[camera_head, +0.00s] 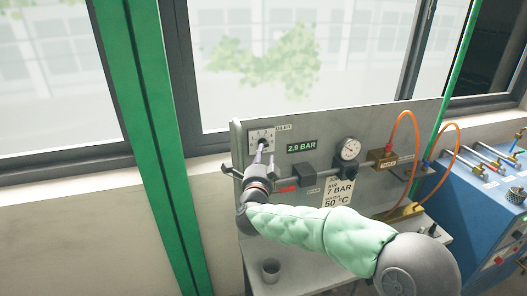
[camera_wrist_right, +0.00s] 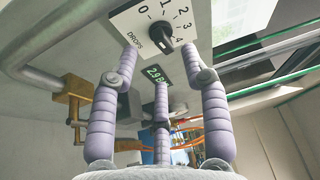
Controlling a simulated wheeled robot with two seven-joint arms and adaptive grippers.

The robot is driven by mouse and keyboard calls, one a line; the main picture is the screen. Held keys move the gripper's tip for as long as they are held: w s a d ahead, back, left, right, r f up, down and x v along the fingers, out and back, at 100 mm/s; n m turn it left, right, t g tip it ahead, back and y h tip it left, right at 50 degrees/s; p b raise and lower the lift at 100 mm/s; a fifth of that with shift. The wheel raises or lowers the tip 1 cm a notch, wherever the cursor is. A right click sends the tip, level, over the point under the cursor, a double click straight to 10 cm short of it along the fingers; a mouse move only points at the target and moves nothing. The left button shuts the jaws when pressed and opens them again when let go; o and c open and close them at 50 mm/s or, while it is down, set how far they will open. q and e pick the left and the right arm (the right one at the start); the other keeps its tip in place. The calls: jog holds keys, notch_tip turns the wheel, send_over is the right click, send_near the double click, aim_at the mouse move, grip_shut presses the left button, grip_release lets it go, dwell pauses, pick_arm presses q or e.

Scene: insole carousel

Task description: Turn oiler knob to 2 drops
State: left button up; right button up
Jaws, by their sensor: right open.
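The oiler knob (camera_wrist_right: 160,38) is black and sits on a white dial plate (camera_wrist_right: 190,14) marked DROPS, with numbers from 0 to 4. Its exact setting is hard to read. In the head view the dial plate (camera_head: 254,135) is at the upper left of the grey panel, with the knob (camera_head: 262,146) partly behind my fingertips. My right gripper (camera_head: 263,160) is open, its lilac fingers pointing up at the knob. In the right wrist view the fingers of the right gripper (camera_wrist_right: 160,58) stand apart on both sides of the knob, with no clear grip on it. My left gripper is out of view.
A green 2.9 BAR display (camera_head: 301,146) and a round gauge (camera_head: 349,149) are right of the dial. Orange hoses (camera_head: 413,140) join brass fittings further right. A grey cup (camera_head: 270,268) stands on the bench below. A blue machine (camera_head: 480,190) is at the right.

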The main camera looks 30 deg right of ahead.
aim_at(264, 144)
jog(key=shift+x, duration=2.3)
grip_shut()
